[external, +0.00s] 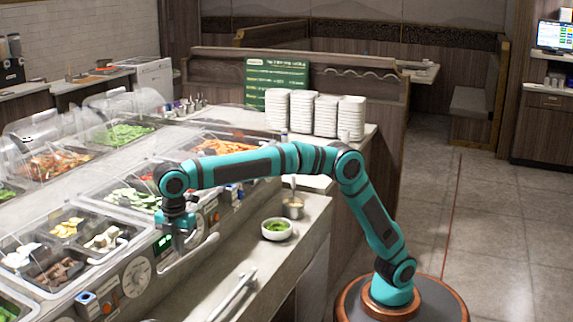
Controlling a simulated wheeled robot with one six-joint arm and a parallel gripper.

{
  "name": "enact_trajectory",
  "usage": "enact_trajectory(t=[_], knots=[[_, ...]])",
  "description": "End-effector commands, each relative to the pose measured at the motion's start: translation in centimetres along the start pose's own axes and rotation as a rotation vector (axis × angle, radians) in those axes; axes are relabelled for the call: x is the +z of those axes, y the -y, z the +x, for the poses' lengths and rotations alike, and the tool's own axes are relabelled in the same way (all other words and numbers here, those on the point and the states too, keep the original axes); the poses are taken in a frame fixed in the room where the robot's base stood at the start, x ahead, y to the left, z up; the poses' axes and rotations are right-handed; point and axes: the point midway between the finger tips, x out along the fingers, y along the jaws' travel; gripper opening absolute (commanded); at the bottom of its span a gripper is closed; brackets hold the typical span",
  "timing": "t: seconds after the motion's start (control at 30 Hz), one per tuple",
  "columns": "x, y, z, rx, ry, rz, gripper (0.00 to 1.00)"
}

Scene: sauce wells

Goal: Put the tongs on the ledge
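My gripper (178,238) points down over the front edge of the food counter, beside its control panel. A pale metal bar-like thing (198,250) runs slantwise just below and right of the fingers. I cannot tell whether it is tongs in my grip or a rail of the counter. A second long silver piece, which looks like tongs (233,294), lies slantwise on the ledge (283,257) in front of the counter. The fingers are too small and dark to show whether they are open or shut.
Stacked white dishes (315,115) stand behind. Food wells with clear covers (95,140) fill the left. The ledge between the bowl and silver piece is clear.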

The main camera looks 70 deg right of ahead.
Motion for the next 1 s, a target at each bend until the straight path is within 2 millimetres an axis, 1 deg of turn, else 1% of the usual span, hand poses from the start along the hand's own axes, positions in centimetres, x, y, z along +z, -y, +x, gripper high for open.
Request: enact_trajectory(t=[0.03, 0.3, 0.5, 0.6, 0.87, 1.0], knots=[[0.1, 0.1, 1.0, -0.003, 0.003, 0.0, 0.0], [0.1, 0.0, 6.9, -0.002, 0.002, 0.001, 0.0], [0.1, 0.0, 10.8, -0.002, 0.002, 0.002, 0.0], [0.1, 0.0, 12.0, -0.001, 0.001, 0.002, 0.0], [0.1, 0.0, 13.5, -0.001, 0.001, 0.002, 0.0], [0.1, 0.0, 15.3, -0.002, 0.002, 0.002, 0.0]])
